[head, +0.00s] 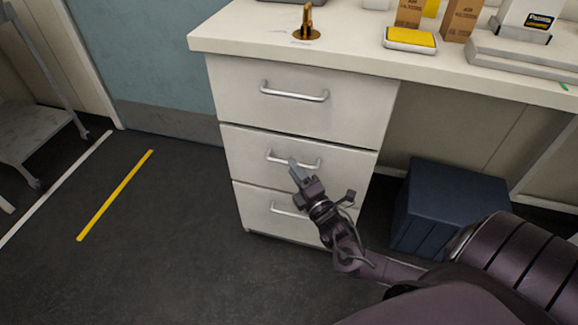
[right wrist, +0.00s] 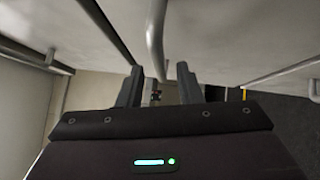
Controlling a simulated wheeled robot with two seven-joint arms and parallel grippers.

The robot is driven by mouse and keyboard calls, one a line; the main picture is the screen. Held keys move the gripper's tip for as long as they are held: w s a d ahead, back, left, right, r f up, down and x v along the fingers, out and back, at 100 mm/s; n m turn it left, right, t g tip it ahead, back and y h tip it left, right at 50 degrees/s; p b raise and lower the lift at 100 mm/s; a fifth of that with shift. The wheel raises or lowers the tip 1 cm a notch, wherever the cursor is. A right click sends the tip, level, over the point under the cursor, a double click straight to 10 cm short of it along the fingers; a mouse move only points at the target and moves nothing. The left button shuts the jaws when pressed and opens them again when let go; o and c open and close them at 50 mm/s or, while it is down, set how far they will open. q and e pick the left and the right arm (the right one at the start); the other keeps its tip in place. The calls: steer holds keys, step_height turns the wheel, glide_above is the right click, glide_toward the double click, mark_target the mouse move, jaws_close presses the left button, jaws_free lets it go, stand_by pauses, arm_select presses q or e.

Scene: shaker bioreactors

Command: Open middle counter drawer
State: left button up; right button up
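The white counter cabinet has three stacked drawers. The middle drawer (head: 245,149) looks shut, its front in line with the others. Its silver bar handle (head: 277,157) runs across the front. My right gripper (head: 294,164) is at the middle of this handle, fingertips overlapping the bar. In the right wrist view, the two dark fingers of my right gripper (right wrist: 160,84) are apart, and a metal handle bar (right wrist: 155,38) lies ahead, in line with the gap between them. I cannot tell whether they touch it. My left gripper is not in view.
The top drawer (head: 300,115) and bottom drawer (head: 255,212) have similar handles. A dark blue box (head: 450,205) stands on the floor right of the cabinet. The countertop (head: 350,55) holds boxes and a yellow-topped tray (head: 410,40). The floor at left is mostly clear.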

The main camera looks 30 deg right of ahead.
steer(key=shift+w+d+r, duration=0.1)
steer(key=shift+w+r, duration=0.1)
steer(key=shift+w, duration=1.35)
steer(key=shift+c, duration=0.4)
jaws_close()
